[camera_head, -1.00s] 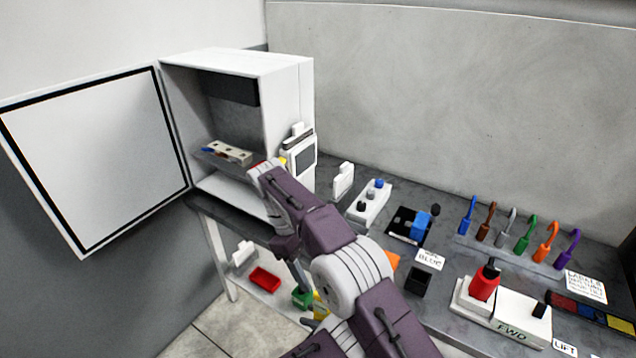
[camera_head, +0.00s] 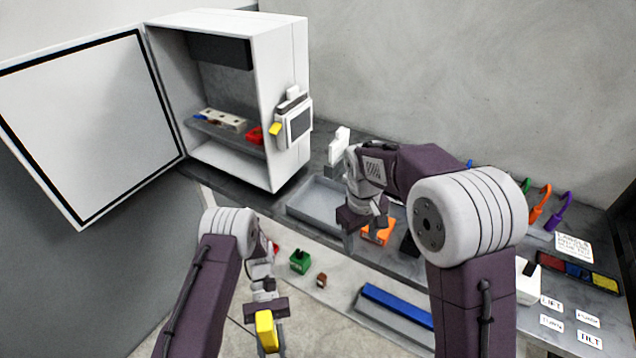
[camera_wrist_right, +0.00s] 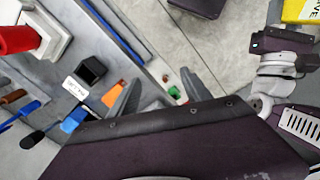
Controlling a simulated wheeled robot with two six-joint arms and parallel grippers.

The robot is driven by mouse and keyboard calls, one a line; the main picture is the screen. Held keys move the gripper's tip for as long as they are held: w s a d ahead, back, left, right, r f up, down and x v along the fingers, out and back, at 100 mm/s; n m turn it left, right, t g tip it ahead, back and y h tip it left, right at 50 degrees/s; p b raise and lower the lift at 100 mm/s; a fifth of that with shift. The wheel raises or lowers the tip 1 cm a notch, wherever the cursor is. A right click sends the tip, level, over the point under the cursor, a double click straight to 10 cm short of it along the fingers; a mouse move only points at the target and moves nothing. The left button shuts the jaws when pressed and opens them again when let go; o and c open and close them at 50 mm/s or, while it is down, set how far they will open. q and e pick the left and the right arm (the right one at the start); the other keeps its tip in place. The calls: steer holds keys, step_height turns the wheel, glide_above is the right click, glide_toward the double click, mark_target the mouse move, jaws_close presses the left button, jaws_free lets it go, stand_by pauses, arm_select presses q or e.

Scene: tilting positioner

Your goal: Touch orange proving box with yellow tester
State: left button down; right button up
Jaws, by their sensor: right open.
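The orange proving box (camera_head: 378,233) sits at the front of the bench, right of the shallow grey tray. It also shows in the right wrist view (camera_wrist_right: 112,95). My right gripper (camera_head: 362,226) is open, above and just left of the box; its arm hides part of that area, and I cannot tell whether it touches. My left gripper (camera_head: 266,312) is low in front of the bench, shut on the yellow tester (camera_head: 266,332), well apart from the box. A yellow face with dark lettering shows at the corner of the right wrist view (camera_wrist_right: 300,10).
An open white cabinet (camera_head: 280,60) stands at the back left, its door (camera_head: 90,130) swung left. A red block (camera_head: 255,135) lies on its shelf. Colored hooks (camera_head: 540,205) stand right.

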arm_select(q)
steer(key=w+d+r+n+t+h, duration=0.2)
steer(key=w+r+n+t+h, duration=0.4)
steer(key=n+t+h, duration=0.5)
steer(key=w+a+r+n+t+y, duration=0.2)
steer(key=w+a+n+t, duration=0.7)
steer(key=n+t, duration=0.1)
steer(key=shift+a+n+y, duration=0.25)
steer(key=shift+n+y, duration=0.15)
steer(key=shift+n, duration=0.5)
arm_select(e)
steer(key=s+d+f+m, duration=0.2)
steer(key=s+d+m, duration=0.1)
steer(key=s, duration=0.4)
steer(key=s+d+f+m+t+y, duration=0.1)
steer(key=s+d+f+m, duration=0.1)
steer(key=s+d, duration=0.3)
steer(key=s+m, duration=0.1)
steer(key=s, duration=0.2)
steer(key=shift+f, duration=0.35)
